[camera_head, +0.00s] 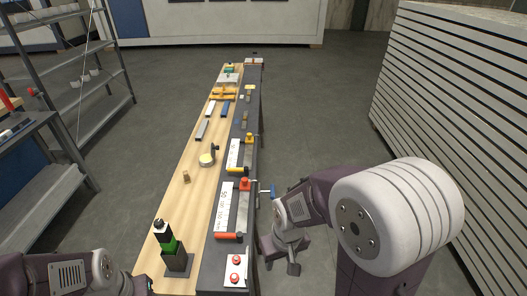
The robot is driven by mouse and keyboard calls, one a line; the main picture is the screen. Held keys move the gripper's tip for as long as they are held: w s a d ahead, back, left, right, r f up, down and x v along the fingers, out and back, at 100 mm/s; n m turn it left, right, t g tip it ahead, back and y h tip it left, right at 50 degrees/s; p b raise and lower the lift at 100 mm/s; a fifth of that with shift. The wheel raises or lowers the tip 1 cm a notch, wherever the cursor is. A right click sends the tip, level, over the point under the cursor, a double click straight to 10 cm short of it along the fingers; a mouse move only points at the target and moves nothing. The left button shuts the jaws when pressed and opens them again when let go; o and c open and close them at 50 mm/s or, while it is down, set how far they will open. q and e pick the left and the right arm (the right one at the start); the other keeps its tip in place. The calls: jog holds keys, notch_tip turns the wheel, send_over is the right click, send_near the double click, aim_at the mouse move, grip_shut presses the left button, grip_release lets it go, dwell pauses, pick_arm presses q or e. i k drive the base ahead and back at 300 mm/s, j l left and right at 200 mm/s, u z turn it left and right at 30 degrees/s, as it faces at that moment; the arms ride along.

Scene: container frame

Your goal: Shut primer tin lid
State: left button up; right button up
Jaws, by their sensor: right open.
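A small round tin (206,159) with a pale yellow face stands on the wooden strip of the long bench, about halfway along. A dark piece rises at its right back side and looks like a raised lid; it is too small to tell for sure. My right gripper (279,262) is open and empty, low beside the right edge of the bench, well nearer to me than the tin. My left arm shows in the lower left corner, but its gripper is not in view.
White panels with an orange-handled lever (228,236) and a yellow-handled lever (236,169) lie along the bench's dark strip. A black and green device (175,258) stands at the near end, beside a red-button plate (236,270). A small wooden block (186,177) sits before the tin.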

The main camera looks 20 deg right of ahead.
aim_at(212, 149)
jog(key=z, duration=0.2)
jog(key=l+u, duration=0.25)
jog(key=l, duration=0.25)
jog(key=l+u, duration=0.3)
jog(key=l, duration=0.2)
jog(key=k+l+u, duration=0.25)
jog(key=l, duration=0.25)
jog(key=i+l+u, duration=0.3)
jog(key=l+u, duration=0.3)
jog(key=l, duration=0.2)
jog(key=i+l+u, duration=0.15)
jog(key=l+u, duration=0.15)
jog(key=l, duration=0.2)
jog(key=l+u, duration=0.3)
jog(key=l, duration=0.15)
jog(key=i+l+u, duration=0.15)
jog(key=l+u, duration=0.2)
jog(key=l, duration=0.2)
jog(key=i, duration=0.05)
